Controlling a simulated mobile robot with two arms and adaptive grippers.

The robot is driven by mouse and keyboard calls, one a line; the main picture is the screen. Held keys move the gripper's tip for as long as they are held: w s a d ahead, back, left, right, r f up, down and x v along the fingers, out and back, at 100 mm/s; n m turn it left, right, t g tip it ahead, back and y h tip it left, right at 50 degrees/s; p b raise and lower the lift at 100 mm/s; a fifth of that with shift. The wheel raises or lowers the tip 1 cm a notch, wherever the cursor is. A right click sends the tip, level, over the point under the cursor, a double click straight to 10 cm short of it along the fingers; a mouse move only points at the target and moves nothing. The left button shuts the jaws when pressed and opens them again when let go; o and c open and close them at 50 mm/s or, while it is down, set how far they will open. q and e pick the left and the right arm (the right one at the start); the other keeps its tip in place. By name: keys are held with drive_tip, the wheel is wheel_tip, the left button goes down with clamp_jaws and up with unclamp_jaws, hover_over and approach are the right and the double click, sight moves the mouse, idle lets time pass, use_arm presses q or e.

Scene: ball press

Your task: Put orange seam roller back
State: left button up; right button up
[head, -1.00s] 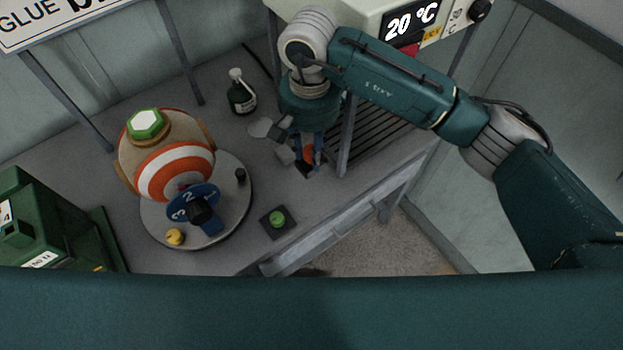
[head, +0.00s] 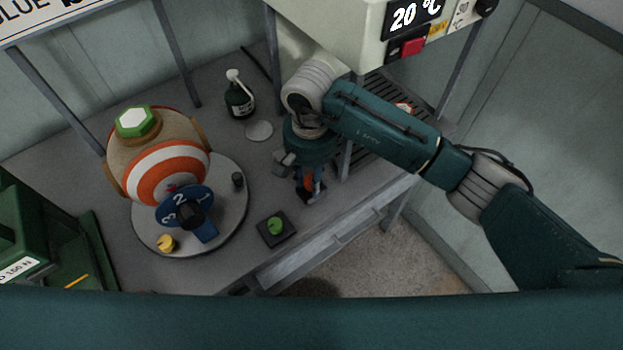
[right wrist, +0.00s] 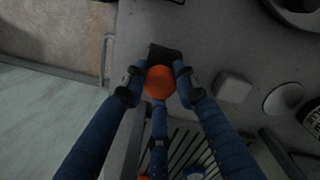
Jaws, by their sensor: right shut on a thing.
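The orange seam roller (right wrist: 159,82) shows in the right wrist view as a round orange end between my right fingers. A small orange part of it shows in the head view (head: 308,182). My right gripper (right wrist: 157,84) is shut on it, with the fingers pointing down at the bench. In the head view my right gripper (head: 311,186) is near the bench's front edge, right of the green button. A dark square piece (right wrist: 166,55) lies just beyond the orange end. I cannot tell whether the roller touches it. My left gripper is out of view.
The green button (head: 275,226) sits on a dark pad. Left are a turntable (head: 226,215) with an orange-and-white ball (head: 155,175) and a green machine (head: 40,235). A bottle (head: 239,100) and pale disc (head: 259,131) stand behind. A slatted rack (head: 372,140) is under the oven (head: 350,30).

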sight(311, 179)
drive_tip(key=shift+f, duration=0.15)
drive_tip(key=o, duration=1.1)
drive_tip(key=shift+r, duration=0.5)
use_arm(q)
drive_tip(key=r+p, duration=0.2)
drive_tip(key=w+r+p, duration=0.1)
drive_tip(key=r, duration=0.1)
drive_tip(key=shift+p, duration=0.4)
use_arm(e)
wheel_tip(311, 179, up, 11)
drive_tip(key=shift+r, duration=0.15)
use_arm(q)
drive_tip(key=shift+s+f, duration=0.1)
